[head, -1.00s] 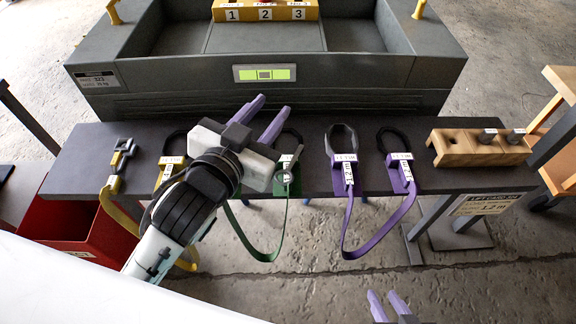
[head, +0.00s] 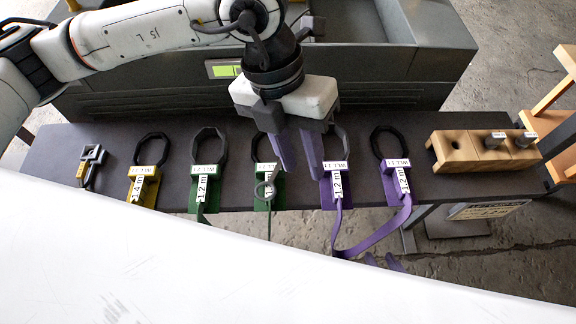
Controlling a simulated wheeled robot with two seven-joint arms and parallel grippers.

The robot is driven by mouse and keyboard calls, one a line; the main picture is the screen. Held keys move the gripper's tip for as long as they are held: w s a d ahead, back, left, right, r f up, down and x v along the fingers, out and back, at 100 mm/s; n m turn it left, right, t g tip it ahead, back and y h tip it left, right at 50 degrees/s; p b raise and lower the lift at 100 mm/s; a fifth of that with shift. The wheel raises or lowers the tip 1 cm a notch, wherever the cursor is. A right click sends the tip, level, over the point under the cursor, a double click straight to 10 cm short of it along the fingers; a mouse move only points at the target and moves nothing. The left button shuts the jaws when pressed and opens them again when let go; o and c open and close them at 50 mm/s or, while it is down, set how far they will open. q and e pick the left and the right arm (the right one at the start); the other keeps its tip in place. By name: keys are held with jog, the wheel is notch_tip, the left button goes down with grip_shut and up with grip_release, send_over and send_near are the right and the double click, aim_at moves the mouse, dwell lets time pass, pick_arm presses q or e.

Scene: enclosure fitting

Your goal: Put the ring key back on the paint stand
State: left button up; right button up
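My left gripper (head: 300,168) is open and empty, pointing down between the second green tag and the first purple tag. My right gripper (head: 382,262) shows only its purple fingertips, apart, in front of the bench.
The dark bench (head: 230,135) carries a row of looped straps with tags: yellow (head: 145,186), green (head: 205,187) and purple (head: 334,190). A grey connector (head: 92,160) lies at the left. A large grey enclosure (head: 425,60) stands behind. My white body covers the lower left.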

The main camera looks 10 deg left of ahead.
pick_arm(q)
jog(key=w+a+n+t+y, duration=0.1)
jog(key=w+a+y, duration=0.1)
jog(key=w+a, duration=0.25)
send_over(276, 170)
jog(key=shift+y, duration=0.4)
notch_tip(276, 170, down, 4)
jog(key=shift+a+f, duration=0.1)
jog(key=shift+f, duration=0.05)
jog(key=shift+f+p, duration=0.5)
jog(key=shift+f, duration=2.3)
grip_shut()
